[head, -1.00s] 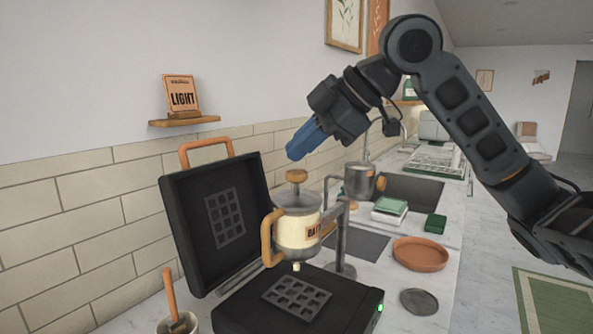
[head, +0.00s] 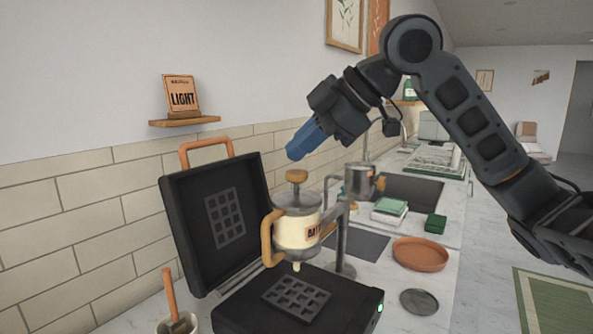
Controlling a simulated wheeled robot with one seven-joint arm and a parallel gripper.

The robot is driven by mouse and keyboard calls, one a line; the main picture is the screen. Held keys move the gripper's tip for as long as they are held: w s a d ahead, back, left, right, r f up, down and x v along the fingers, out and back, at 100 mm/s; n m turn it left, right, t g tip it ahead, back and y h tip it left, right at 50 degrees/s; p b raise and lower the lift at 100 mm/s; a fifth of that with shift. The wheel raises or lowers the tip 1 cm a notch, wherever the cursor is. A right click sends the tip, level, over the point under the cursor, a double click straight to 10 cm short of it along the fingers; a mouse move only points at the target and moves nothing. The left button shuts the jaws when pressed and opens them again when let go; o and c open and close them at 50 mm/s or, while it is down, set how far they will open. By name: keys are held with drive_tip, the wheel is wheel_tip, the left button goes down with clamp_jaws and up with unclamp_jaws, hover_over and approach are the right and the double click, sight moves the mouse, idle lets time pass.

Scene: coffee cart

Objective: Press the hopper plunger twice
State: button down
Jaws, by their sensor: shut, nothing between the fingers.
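The batter hopper (head: 297,232) is a cream cylinder with a grey lid and a tan side handle, held on a grey stand above the open black waffle iron (head: 345,297). Its plunger (head: 297,177) is a short stem with a round tan knob, standing raised on the lid. My gripper (head: 292,155) has blue fingers, shut and empty, pointing down and left. The fingertips are just above the knob; a small gap seems to show, but I cannot tell the exact distance.
The iron's raised lid (head: 185,240) stands left of the hopper. A cup with an orange-handled tool (head: 170,295) is at front left. A terracotta dish (head: 420,254), a grey disc (head: 419,301), a green block (head: 435,223) and a metal pitcher (head: 357,181) are to the right.

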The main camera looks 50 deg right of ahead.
sight(301, 171)
drive_tip(key=shift+f, duration=0.15)
drive_tip(key=shift+f+b, duration=0.3)
drive_tip(key=shift+b, duration=0.05)
drive_tip(key=shift+f+b, duration=0.6)
drive_tip(key=shift+f, duration=0.15)
idle(0.9)
drive_tip(key=shift+r, duration=0.15)
drive_tip(key=shift+r+p, duration=0.95)
drive_tip(key=shift+r, duration=0.1)
wheel_tip(301, 171, up, 5)
drive_tip(key=p, duration=0.4)
idle(2.5)
